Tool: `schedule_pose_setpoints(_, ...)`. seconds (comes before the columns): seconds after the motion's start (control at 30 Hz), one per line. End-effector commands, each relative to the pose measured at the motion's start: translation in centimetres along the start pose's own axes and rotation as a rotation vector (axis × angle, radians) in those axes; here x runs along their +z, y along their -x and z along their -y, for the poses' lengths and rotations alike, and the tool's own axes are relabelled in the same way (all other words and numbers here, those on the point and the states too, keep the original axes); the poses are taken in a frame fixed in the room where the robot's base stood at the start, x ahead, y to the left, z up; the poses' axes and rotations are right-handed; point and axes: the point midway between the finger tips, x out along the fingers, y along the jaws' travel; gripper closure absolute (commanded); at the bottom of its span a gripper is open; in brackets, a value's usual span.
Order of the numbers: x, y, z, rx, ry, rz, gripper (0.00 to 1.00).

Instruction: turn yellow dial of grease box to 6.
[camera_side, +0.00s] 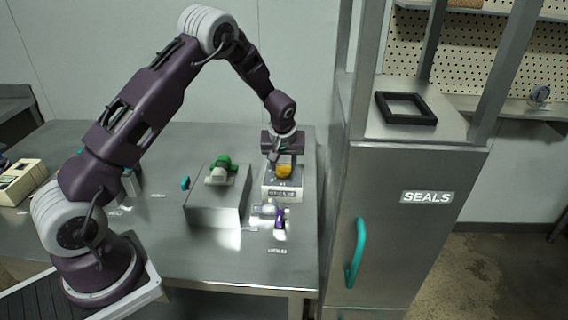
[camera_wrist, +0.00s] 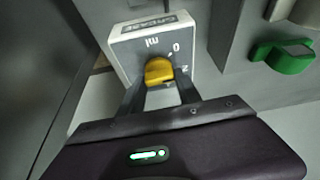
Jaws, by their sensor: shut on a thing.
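The yellow dial (camera_side: 284,171) sits on top of the white grease box (camera_side: 282,190), which stands on the steel bench near its right edge. In the wrist view the yellow dial (camera_wrist: 159,70) is on the box's pale face (camera_wrist: 125,48), with the marks "0" and "2" beside it and "ml" near the label "GREASE". My gripper (camera_wrist: 160,85) is shut on the yellow dial, one finger on each side. In the side view my gripper (camera_side: 283,158) reaches down onto the dial from above. A mark 6 cannot be seen; part of the face is hidden by the dial and fingers.
A grey box (camera_side: 215,205) with a green-handled valve (camera_side: 222,167) and a teal lever (camera_side: 185,183) stands left of the grease box. A small purple item (camera_side: 279,218) lies in front. The tall SEALS cabinet (camera_side: 400,230) stands close on the right.

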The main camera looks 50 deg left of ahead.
Motion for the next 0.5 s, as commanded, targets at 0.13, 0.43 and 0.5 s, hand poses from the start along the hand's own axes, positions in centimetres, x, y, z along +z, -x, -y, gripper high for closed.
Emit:
schedule_pose_setpoints(0.13, -0.12, 0.05, 0.17, 0.054, -0.122, -0.001, 1.0)
schedule_pose_setpoints(0.43, -0.24, 0.03, 0.33, 0.163, -0.385, -0.002, 1.0)
schedule_pose_setpoints(0.5, -0.26, 0.02, 0.34, 0.19, -0.445, -0.003, 1.0)
